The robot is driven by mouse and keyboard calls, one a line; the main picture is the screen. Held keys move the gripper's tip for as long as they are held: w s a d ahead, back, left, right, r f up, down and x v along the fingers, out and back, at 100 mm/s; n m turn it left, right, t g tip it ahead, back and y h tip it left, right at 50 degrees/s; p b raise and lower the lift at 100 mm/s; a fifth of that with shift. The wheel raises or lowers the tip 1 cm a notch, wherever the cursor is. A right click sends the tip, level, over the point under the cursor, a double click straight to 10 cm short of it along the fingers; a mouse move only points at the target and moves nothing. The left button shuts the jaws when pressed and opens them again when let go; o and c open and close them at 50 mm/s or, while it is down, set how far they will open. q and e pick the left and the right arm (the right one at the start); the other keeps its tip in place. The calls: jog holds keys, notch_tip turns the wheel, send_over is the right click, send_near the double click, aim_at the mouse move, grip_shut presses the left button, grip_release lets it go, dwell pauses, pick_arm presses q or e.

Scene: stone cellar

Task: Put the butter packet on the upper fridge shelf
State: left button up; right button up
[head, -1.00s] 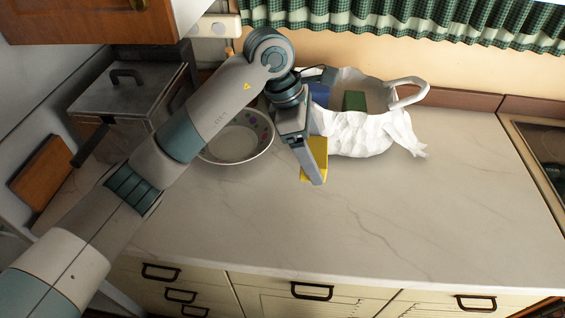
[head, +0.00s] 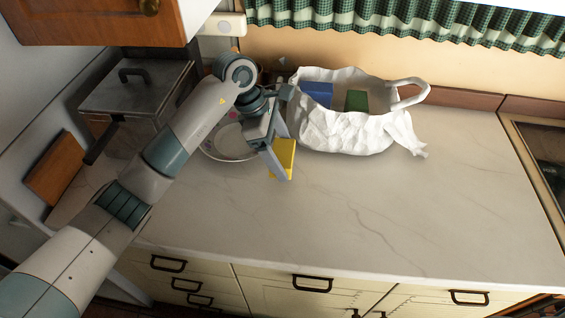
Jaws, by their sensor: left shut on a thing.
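The butter packet appears to be the yellow block (head: 287,152) in the head view, though I can read no label on it. My left gripper (head: 282,160) is shut on it, in front of the bowl and left of the bag. One finger covers part of the block. I cannot tell whether the block touches the counter or is just above it. My right gripper is not in view. No fridge or fridge shelf shows.
A white bag (head: 345,134) holds a blue item (head: 316,93) and a green item (head: 356,100). A bowl (head: 222,151) sits partly behind my left arm. The counter (head: 400,215) is clear in front; a hob (head: 545,150) is at right.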

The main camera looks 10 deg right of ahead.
pick_arm(q)
jog(key=shift+f+p, duration=0.95)
jog(key=shift+f, duration=1)
jog(key=shift+f, duration=0.15)
jog(key=o, duration=1.2)
